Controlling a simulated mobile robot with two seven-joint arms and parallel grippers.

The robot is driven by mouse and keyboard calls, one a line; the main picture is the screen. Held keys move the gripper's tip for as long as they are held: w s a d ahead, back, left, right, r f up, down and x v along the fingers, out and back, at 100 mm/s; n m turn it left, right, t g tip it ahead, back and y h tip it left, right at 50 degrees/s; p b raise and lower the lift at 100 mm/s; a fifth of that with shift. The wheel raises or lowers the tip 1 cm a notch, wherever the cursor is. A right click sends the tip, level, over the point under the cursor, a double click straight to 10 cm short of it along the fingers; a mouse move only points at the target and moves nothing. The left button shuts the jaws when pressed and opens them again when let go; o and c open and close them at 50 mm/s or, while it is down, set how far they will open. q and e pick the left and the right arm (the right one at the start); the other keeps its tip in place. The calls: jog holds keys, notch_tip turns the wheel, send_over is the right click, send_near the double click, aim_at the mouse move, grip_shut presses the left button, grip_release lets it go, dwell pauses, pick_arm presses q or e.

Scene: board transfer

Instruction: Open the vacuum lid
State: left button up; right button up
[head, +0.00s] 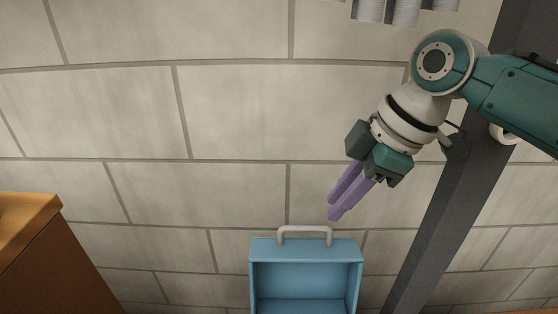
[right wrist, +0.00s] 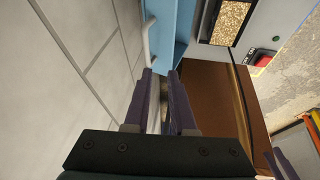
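The blue lid (head: 305,247) shows at the bottom middle of the head view, its hollow inner side facing the camera. It looks raised, and a grey bar handle (head: 304,230) is on its top edge. The lid's lower part is cut off by the frame. The right wrist view also shows the blue lid (right wrist: 172,32) and its handle (right wrist: 147,42) beyond the fingertips. My right gripper (head: 334,207) has purple fingers, slightly apart and empty, just above and right of the handle. It also shows in the right wrist view (right wrist: 161,73).
A brown wooden block or table (head: 30,235) stands at the lower left. A dark post (head: 450,190) runs behind my right arm. A grey panel with a red switch (right wrist: 262,60) shows in the right wrist view. The tiled area left of my right gripper is clear.

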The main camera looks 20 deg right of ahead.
jog(key=shift+w+a+f+m+h, duration=0.15)
jog(key=shift+f+m+h, duration=0.25)
jog(key=shift+m, duration=0.6)
jog(key=shift+c, duration=0.7)
jog(key=m, duration=0.2)
jog(key=w+f+m+t+h, duration=0.1)
jog(key=m, duration=0.1)
jog(key=shift+a+f+m, duration=0.15)
jog(key=shift+m, duration=0.15)
grip_shut()
jog(key=m+t+h+b, duration=0.35)
jog(key=m+b, duration=0.25)
jog(key=m, duration=0.5)
send_over(311, 239)
jog(key=shift+g, duration=0.35)
notch_tip(311, 239, down, 7)
jog(key=shift+w+f, duration=0.1)
jog(key=shift+w, duration=0.05)
jog(key=shift+s+p, duration=0.25)
jog(key=shift+p, duration=0.05)
